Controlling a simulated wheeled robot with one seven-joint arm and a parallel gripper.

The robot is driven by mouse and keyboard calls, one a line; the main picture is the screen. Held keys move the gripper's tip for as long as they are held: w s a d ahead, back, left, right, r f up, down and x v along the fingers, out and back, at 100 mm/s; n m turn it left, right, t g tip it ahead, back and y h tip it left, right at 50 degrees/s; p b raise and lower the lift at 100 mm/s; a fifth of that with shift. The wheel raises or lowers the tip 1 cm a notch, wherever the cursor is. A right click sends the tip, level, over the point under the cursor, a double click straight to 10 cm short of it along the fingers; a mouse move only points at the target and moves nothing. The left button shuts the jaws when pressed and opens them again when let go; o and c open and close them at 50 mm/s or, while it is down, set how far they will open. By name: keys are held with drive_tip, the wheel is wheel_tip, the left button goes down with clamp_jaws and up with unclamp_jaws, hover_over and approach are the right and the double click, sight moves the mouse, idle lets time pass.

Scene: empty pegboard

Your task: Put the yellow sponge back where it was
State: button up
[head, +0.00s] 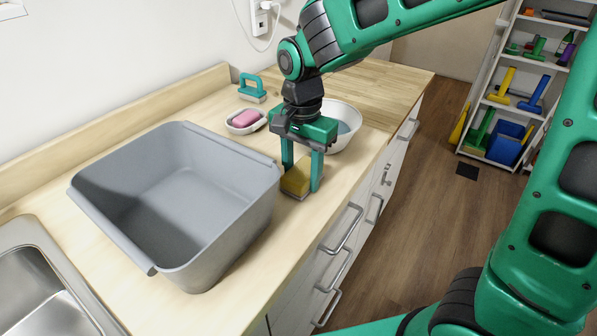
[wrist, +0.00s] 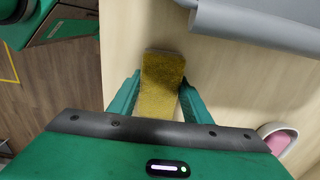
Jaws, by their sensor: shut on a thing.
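The yellow sponge (head: 296,181) is between the two fingers of my gripper (head: 301,186), low over the wooden counter, to the right of the grey tub. My gripper points down and is shut on it. In the wrist view the sponge (wrist: 162,85) lies lengthwise between the green fingers (wrist: 160,100), its far end sticking out past them. I cannot tell whether the sponge touches the counter.
The large grey tub (head: 180,200) stands left of my gripper. Behind are a pink sponge (head: 245,118) in a white dish (head: 247,128), a teal-handled brush (head: 252,88) and a white bowl (head: 343,125). A sink (head: 45,280) is at front left. The counter edge is close on the right.

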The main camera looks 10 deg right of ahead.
sight(302, 171)
drive_tip(key=o, duration=1.3)
drive_tip(key=shift+f, duration=0.1)
drive_tip(key=shift+c, duration=0.2)
wheel_tip(302, 171, up, 12)
drive_tip(key=s+d+f+n, duration=0.15)
drive_tip(key=s+d, duration=0.25)
drive_tip(key=d, duration=0.6)
drive_tip(key=s+d+f+m, duration=0.1)
drive_tip(key=s+d+f, duration=0.15)
drive_tip(key=d, duration=0.85)
drive_tip(key=s+d+f+n, duration=0.1)
drive_tip(key=s+d+f, duration=0.2)
drive_tip(key=s, duration=0.4)
drive_tip(key=s+d+f+n, duration=0.1)
drive_tip(key=s+d+f, duration=0.2)
drive_tip(key=s+d, duration=0.3)
drive_tip(key=shift+s, duration=0.7)
